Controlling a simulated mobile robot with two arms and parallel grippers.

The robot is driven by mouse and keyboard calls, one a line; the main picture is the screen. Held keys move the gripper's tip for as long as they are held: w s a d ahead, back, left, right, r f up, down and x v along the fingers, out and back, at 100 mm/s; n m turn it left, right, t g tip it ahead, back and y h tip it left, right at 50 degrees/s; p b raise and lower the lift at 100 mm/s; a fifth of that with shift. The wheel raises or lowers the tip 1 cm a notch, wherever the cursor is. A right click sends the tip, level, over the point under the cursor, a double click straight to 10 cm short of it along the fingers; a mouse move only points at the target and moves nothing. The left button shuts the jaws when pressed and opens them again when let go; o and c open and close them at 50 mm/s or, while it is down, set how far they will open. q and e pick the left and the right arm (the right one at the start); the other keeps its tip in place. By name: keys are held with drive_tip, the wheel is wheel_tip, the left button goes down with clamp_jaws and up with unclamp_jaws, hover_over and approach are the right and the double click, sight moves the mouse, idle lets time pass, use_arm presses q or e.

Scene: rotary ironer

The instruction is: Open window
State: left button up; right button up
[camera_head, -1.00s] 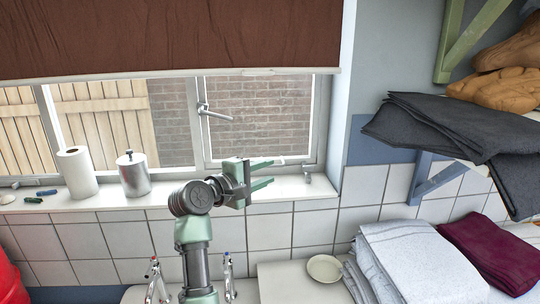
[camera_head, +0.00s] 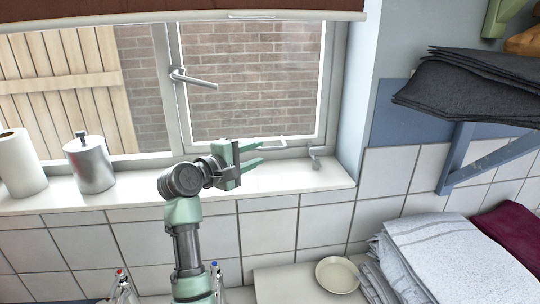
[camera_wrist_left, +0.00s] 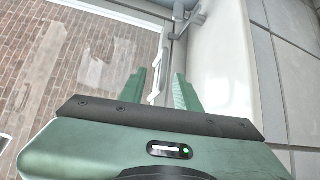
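The window pane (camera_head: 250,75) on the right sits in a white frame (camera_head: 172,105) and looks shut. Its lever handle (camera_head: 192,78) sticks out to the right from the frame's left side. A pale stay bar (camera_head: 268,143) runs along the pane's bottom edge; it also shows in the left wrist view (camera_wrist_left: 158,68). My left gripper (camera_head: 262,153) is open just in front of this bar, above the sill, fingers pointing right. In the left wrist view the bar appears between the open fingers (camera_wrist_left: 160,84), with no clear contact. My right gripper is out of view.
The white sill (camera_head: 290,180) holds a metal canister (camera_head: 90,165) and a paper roll (camera_head: 20,165). A small catch (camera_head: 314,156) stands at the sill's right end. A brown blind (camera_head: 150,14) hangs above. Folded towels (camera_head: 440,255) and a plate (camera_head: 337,274) lie below right.

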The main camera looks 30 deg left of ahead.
sight(270, 149)
use_arm(q)
drive_tip(key=shift+w+f, duration=0.15)
drive_tip(key=shift+f, duration=0.35)
drive_tip(key=shift+w+a, duration=0.15)
drive_tip(key=shift+w, duration=0.15)
drive_tip(key=p+x, duration=0.2)
drive_tip(key=x, duration=0.4)
drive_tip(key=shift+w, duration=0.35)
drive_tip(key=shift+w+f, duration=0.15)
drive_tip(key=shift+w, duration=0.2)
drive_tip(key=shift+s, duration=0.1)
clamp_jaws()
